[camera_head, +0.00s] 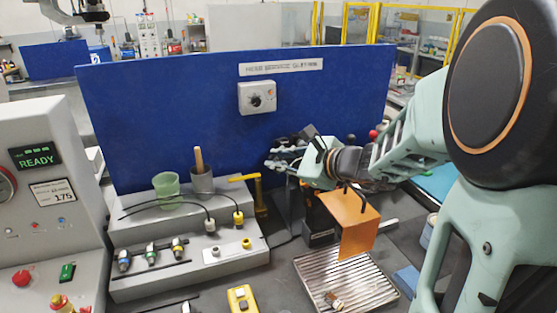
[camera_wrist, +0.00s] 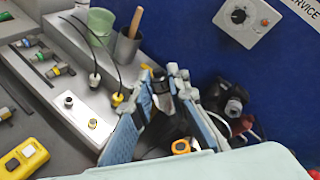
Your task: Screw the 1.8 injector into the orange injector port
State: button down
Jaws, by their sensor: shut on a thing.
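My gripper (camera_head: 283,152) is in front of the blue panel, right of the grey stepped stand. In the wrist view its two blue-grey fingers (camera_wrist: 167,82) are closed around a small dark piece (camera_wrist: 161,87), mostly hidden by the fingers. Its label cannot be read. An orange ring with a dark centre (camera_wrist: 181,146) shows between and below the fingers; I cannot tell whether it is the orange port. Several injectors with coloured collars lie on the stand: blue (camera_head: 124,259), green (camera_head: 151,254) and yellow (camera_head: 179,247). No 1.8 marking is legible.
The stand (camera_head: 190,276) also carries a green cup (camera_head: 167,185), a metal cup (camera_head: 202,181) and black cables. A yellow handle (camera_head: 247,179) stands close to the gripper. An orange plate (camera_head: 358,225) and a slatted metal tray (camera_head: 340,286) are below my arm.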

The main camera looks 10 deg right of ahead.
jog(key=shift+w+d+f+b, duration=0.2)
jog(key=shift+d+f+b, duration=0.8)
jog(key=shift+d+f, duration=0.05)
jog(key=shift+w+d+f+b, duration=0.2)
jog(key=shift+d+f+b, duration=0.8)
jog(key=shift+b, duration=0.75)
dwell(0.5)
jog(key=shift+w+d+f+b, duration=0.15)
jog(key=shift+d+f+b, duration=0.55)
jog(key=shift+d+f, duration=0.1)
dwell(0.4)
jog(key=c, duration=1.8)
grip_release()
jog(key=v, duration=1.2)
